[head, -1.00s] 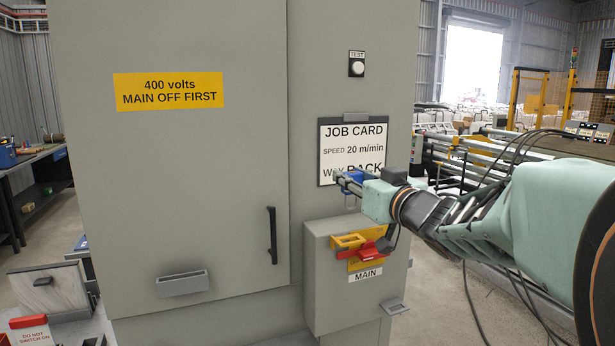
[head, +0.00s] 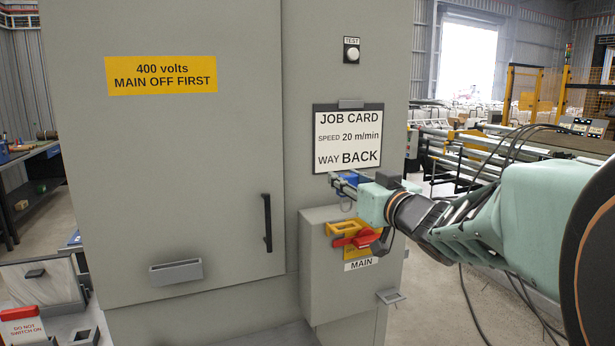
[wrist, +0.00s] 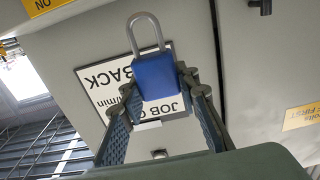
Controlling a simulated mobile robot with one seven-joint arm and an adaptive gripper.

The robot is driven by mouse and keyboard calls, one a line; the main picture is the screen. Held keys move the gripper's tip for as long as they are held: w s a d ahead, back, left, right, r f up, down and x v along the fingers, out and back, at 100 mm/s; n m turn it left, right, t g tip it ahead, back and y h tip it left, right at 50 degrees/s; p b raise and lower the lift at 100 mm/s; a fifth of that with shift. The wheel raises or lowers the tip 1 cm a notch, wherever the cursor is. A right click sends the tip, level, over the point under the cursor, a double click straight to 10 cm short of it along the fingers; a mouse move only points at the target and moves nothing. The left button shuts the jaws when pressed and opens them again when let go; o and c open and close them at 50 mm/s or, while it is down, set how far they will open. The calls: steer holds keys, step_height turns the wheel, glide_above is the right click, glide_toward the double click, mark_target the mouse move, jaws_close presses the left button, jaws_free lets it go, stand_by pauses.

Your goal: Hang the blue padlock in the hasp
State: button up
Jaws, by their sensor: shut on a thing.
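The blue padlock (head: 350,180) is held between the fingers of my gripper (head: 344,182), just below the job card and above the grey switch box. Its thin shackle hangs downward in the head view. The wrist view shows the blue body (wrist: 157,77) between both fingers (wrist: 160,95) and the closed-looking grey shackle beyond it. The yellow hasp (head: 341,228) is on the front of the switch box, below the padlock and apart from it. A red handle (head: 357,239) sits beside the hasp, above the MAIN label.
The switch box (head: 320,265) juts from the grey cabinet (head: 190,190). A job card (head: 347,120) hangs above. A black door handle (head: 267,222) and a grey tray (head: 176,271) are on the cabinet to the left. A small bracket (head: 390,296) sticks out at lower right.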

mark_target(347, 211)
steer(key=shift+f+b, duration=0.55)
steer(key=shift+f, duration=0.5)
steer(key=shift+f+b, duration=1.75)
steer(key=shift+f, duration=0.85)
stand_by(0.9)
steer(key=o, duration=1.3)
steer(key=shift+s, duration=0.1)
steer(key=v, duration=0.8)
steer(key=shift+r, duration=0.2)
